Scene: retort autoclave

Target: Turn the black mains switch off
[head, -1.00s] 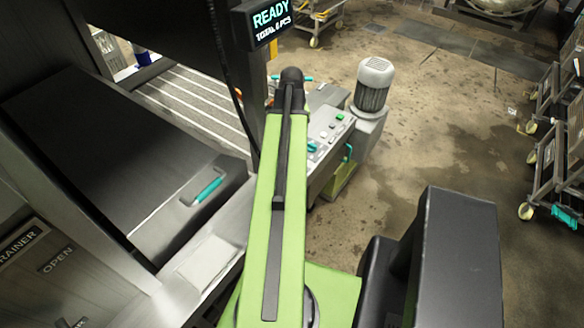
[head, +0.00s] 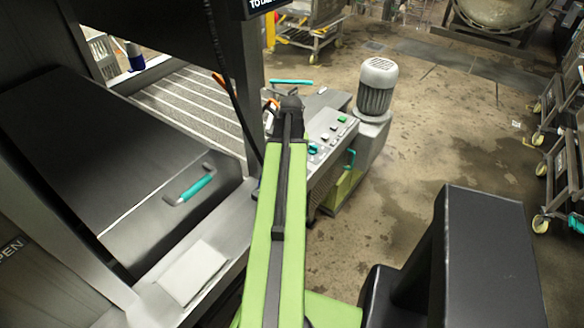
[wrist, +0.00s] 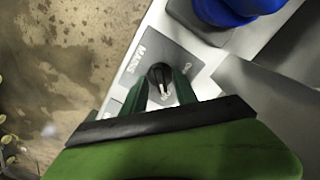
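The black mains switch (wrist: 158,76) is a round knob with a white pointer mark, on a grey plate (wrist: 145,50) lettered "MAINS", with a "0" mark on its right side. In the wrist view the pointer mark faces the lower edge of the picture, toward my gripper. My gripper (wrist: 160,88) is open, its two green fingers on either side of the knob's near part. I cannot tell whether they touch it. In the head view my arm hides the gripper and the switch.
A blue object (wrist: 230,8) stands close beyond the switch plate. A control panel (head: 325,138) with several buttons and a grey motor (head: 377,88) are right of my arm. A teal-handled dark cover (head: 120,150) is on the left. Open floor (head: 440,150) lies right.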

